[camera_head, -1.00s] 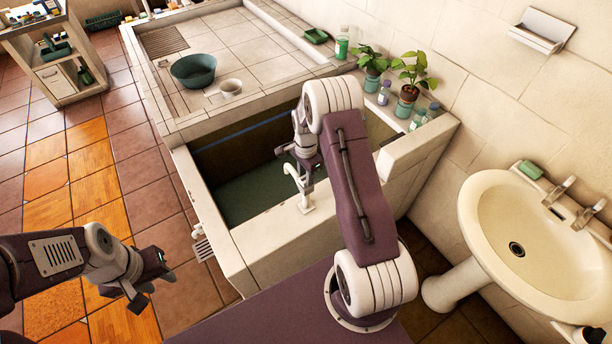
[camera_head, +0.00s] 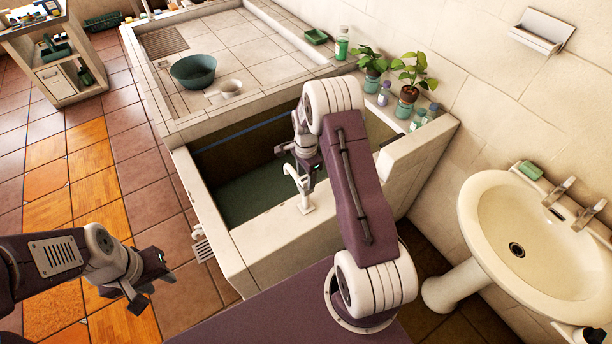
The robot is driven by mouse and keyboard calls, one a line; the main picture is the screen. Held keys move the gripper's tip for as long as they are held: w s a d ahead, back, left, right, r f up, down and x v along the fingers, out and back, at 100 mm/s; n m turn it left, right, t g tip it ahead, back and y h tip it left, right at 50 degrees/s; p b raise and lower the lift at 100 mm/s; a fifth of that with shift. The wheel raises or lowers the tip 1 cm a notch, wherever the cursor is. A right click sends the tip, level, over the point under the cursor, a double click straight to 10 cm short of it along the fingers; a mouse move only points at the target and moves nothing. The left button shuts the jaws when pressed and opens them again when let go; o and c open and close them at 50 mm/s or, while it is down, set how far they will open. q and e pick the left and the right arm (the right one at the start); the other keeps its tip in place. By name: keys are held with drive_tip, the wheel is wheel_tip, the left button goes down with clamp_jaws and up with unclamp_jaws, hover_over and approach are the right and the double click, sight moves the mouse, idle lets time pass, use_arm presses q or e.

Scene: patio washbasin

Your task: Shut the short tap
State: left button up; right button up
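A white tap (camera_head: 305,196) stands upright on the front rim of the tiled tub, its top bent to the left. I cannot tell whether it is on or shut; no water stream is visible. My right gripper (camera_head: 298,165) is just behind and above the tap's top, fingers spread and apparently empty. It overlaps the tap in the picture, and I cannot tell whether they touch. My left gripper (camera_head: 151,281) is open and empty over the floor at the lower left. Two metal taps (camera_head: 558,191) (camera_head: 589,214) are on the oval washbasin (camera_head: 480,225) at the right.
Potted plants (camera_head: 407,103) and bottles (camera_head: 418,120) line the right ledge.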

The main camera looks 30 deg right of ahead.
sight(306, 178)
wheel_tip(306, 178, up, 9)
drive_tip(key=b, duration=0.1)
drive_tip(key=shift+b, duration=0.3)
idle(0.4)
drive_tip(key=s+a+r+n+t, duration=0.1)
drive_tip(key=s+a+r+n, duration=0.25)
drive_tip(key=a+r, duration=0.4)
drive_tip(key=s+a+f+n, duration=0.1)
drive_tip(key=s+f+n, duration=0.1)
drive_tip(key=s+n, duration=0.4)
drive_tip(key=s+a+f+n, duration=0.2)
drive_tip(key=s+n, duration=0.5)
drive_tip(key=s, duration=0.1)
drive_tip(key=shift+s+a+f, duration=0.25)
drive_tip(key=shift+s+f, duration=0.1)
drive_tip(key=shift+s, duration=0.05)
